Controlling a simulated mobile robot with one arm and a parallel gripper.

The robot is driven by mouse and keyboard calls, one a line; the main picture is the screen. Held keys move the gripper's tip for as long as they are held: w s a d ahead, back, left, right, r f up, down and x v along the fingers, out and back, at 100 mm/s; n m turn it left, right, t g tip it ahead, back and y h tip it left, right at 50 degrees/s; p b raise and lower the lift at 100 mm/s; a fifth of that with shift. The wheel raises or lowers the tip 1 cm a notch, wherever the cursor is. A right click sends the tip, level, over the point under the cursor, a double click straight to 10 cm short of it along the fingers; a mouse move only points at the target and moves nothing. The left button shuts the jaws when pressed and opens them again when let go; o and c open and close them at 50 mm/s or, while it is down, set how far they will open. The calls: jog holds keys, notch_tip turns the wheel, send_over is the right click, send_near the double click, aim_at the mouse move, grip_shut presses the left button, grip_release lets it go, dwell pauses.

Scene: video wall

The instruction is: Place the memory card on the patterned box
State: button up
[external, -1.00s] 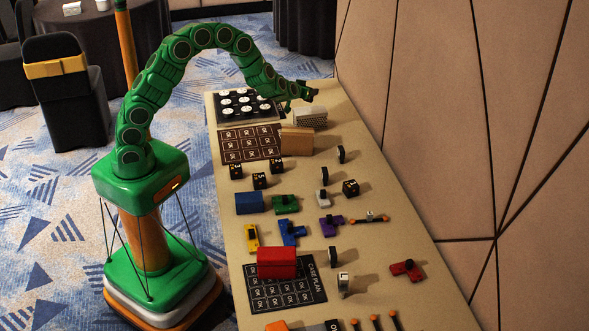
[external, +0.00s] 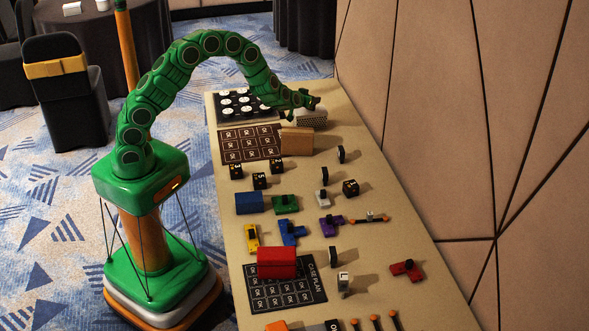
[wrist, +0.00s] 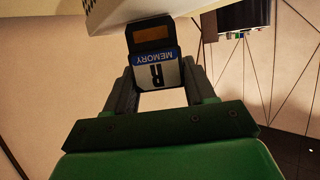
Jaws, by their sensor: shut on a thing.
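The memory card (wrist: 154,72) is black with a white and blue label that reads MEMORY, upside down in the wrist view. My gripper (wrist: 160,80) is shut on it, one finger at each side. The patterned box (external: 312,120) is pale with a fine dark pattern and stands at the far end of the table. In the external view my gripper (external: 309,102) is right above it and hides part of its top. In the wrist view the box (wrist: 135,12) is at the top edge, close beyond the card. I cannot tell whether they touch.
A tan block (external: 297,140) stands just in front of the patterned box. A black tray with white discs (external: 233,107) lies to its left, and a brown card mat (external: 232,150) lies nearer. Several coloured blocks cover the nearer table. The panelled wall (external: 450,120) rises at right.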

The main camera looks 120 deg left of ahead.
jog(key=shift+f, duration=0.1)
jog(key=o, duration=1)
jog(key=shift+d+r, duration=0.4)
jog(key=shift+d, duration=0.15)
jog(key=v, duration=1)
jog(key=shift+d+r, duration=0.1)
jog(key=shift+d, duration=0.3)
